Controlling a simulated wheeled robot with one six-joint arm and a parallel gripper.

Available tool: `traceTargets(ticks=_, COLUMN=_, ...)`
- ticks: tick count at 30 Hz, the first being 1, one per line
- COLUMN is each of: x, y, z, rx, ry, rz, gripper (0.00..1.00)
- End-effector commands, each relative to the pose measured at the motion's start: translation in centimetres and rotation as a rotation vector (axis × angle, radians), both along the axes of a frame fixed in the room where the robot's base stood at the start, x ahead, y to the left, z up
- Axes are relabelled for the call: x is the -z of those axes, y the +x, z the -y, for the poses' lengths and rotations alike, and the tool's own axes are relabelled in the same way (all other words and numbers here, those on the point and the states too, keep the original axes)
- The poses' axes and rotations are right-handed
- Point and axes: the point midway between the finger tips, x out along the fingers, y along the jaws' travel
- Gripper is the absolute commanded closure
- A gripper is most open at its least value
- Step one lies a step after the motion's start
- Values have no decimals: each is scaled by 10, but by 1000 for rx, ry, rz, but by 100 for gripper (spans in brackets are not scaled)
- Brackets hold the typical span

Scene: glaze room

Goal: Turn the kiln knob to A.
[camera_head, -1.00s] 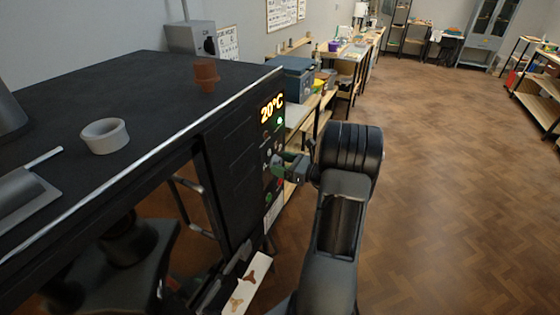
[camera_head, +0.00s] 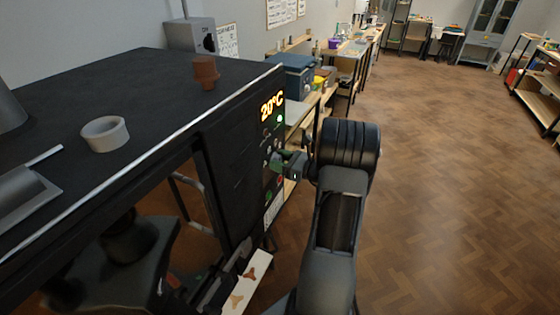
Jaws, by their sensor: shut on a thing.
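The black kiln (camera_head: 226,170) fills the left of the view. Its control panel is on the right side of its front and shows an orange "20°C" display (camera_head: 271,106) with small lights and markings below. My gripper (camera_head: 279,161) is at the panel under the display, shut on the kiln knob. The knob is mostly hidden behind the fingers, so I cannot read where it points. A green button (camera_head: 269,195) and a red button (camera_head: 280,180) show just below the gripper.
On the kiln top are a pale ring (camera_head: 105,134) and a brown clay piece (camera_head: 206,73). A grey switch box (camera_head: 190,35) is on the wall behind. Shelves and a blue box (camera_head: 291,75) stand beyond the kiln. The wooden floor at right is clear.

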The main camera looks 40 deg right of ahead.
Motion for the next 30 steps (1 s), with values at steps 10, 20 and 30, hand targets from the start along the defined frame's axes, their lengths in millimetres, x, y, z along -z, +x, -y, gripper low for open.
traceTargets(ticks=10, x=7, y=0, z=-1, rx=0, ry=-131, rz=70, gripper=69)
traceTargets(ticks=20, x=9, y=-1, z=-2, rx=-1, ry=-380, rz=205, gripper=69)
traceTargets(ticks=30, x=7, y=-2, z=-3, rx=-1, ry=-587, rz=315, gripper=69)
